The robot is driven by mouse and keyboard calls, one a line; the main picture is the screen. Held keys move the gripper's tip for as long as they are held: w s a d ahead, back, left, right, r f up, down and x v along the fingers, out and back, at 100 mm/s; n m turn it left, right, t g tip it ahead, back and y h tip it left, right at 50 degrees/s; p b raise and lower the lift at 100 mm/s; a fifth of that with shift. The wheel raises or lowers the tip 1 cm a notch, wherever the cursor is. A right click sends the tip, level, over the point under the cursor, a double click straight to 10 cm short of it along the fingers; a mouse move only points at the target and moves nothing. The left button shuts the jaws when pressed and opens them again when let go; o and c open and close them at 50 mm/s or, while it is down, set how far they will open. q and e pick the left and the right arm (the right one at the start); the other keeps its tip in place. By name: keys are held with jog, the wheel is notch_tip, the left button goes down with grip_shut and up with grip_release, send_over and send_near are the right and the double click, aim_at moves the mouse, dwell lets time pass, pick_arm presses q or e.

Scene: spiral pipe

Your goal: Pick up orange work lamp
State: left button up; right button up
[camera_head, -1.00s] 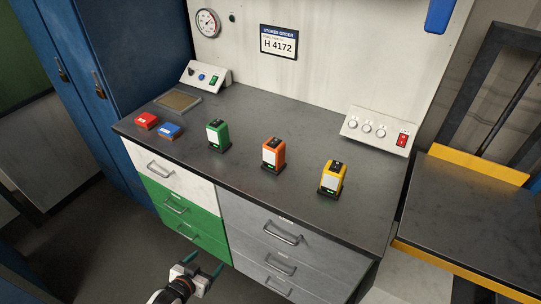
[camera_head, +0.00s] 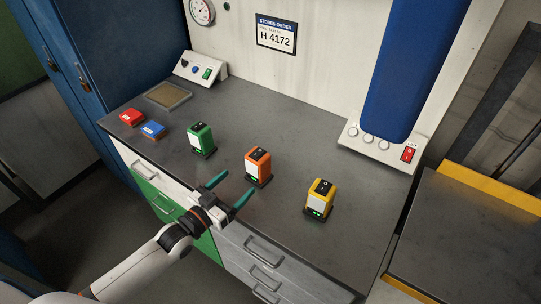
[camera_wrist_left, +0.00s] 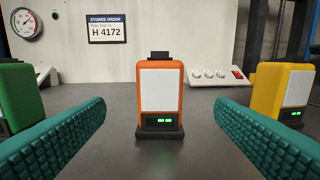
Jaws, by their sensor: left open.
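The orange work lamp (camera_head: 258,166) stands upright on the dark workbench, between the green lamp and the yellow lamp. In the left wrist view the orange lamp (camera_wrist_left: 160,92) stands ahead, centred between the two teal fingers, with a white front panel and small green lights at its base. My left gripper (camera_head: 231,190) is open and empty at the bench's front edge, just short of the orange lamp and not touching it. In the left wrist view the left gripper (camera_wrist_left: 160,140) has a finger at each side. My right gripper is not in view.
The green lamp (camera_head: 201,139) is on the left and the yellow lamp (camera_head: 320,199) on the right. Red (camera_head: 132,117) and blue (camera_head: 153,129) blocks lie farther left. A switch box (camera_head: 384,146) stands at the back right. A large blue shape (camera_head: 420,70) covers part of the back panel.

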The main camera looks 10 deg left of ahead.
aim_at(252, 169)
pick_arm(q)
jog(key=x, duration=0.2)
jog(key=shift+w+d+r, duration=0.1)
jog(key=shift+w, duration=0.2)
jog(key=p+x, duration=0.1)
jog(key=x, duration=0.2)
jog(key=shift+w+r, duration=0.1)
jog(key=shift+w, duration=0.05)
jog(key=shift+w+d, duration=0.2)
jog(key=shift+w, duration=0.1)
jog(key=shift+w+d, duration=0.1)
jog(key=shift+w, duration=0.15)
jog(key=p+x, duration=0.1)
jog(key=x, duration=0.3)
jog(key=shift+w+d+p, duration=0.1)
jog(key=shift+w+p, duration=0.05)
jog(key=shift+p, duration=0.25)
jog(key=shift+w+d, duration=0.15)
jog(key=shift+w, duration=0.2)
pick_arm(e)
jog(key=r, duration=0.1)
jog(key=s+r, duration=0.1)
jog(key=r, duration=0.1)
pick_arm(q)
jog(key=shift+c, duration=0.4)
jog(key=c, duration=1.2)
